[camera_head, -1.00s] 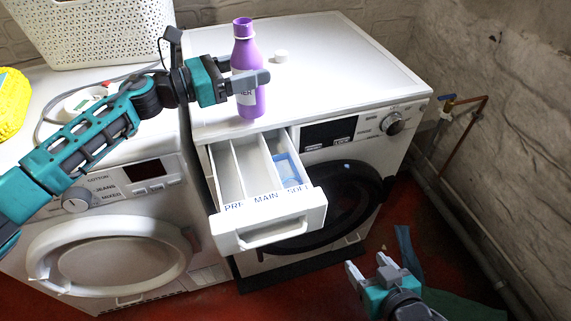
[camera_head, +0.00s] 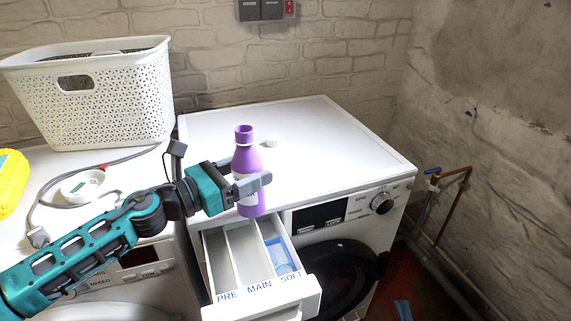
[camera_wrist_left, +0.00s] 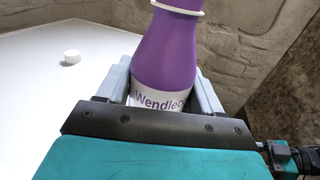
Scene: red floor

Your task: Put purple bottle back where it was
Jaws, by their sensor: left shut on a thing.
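The purple bottle (camera_head: 246,160) is upright, with a white label and no cap on its neck. My left gripper (camera_head: 256,186) is shut on its lower body, at the front edge of the right machine's white top. In the left wrist view the bottle (camera_wrist_left: 168,55) stands between the two grey fingers (camera_wrist_left: 165,88). I cannot tell whether its base touches the top. A small white cap (camera_head: 272,140) lies on the machine top behind the bottle and also shows in the left wrist view (camera_wrist_left: 72,57). My right gripper is out of view.
The detergent drawer (camera_head: 262,300) is pulled out below the bottle, with blue liquid in its right compartment. A white basket (camera_head: 100,115), a cable with a white round item (camera_head: 82,187) and a yellow pack (camera_head: 12,180) are at left. The right machine's top (camera_head: 330,145) is mostly clear.

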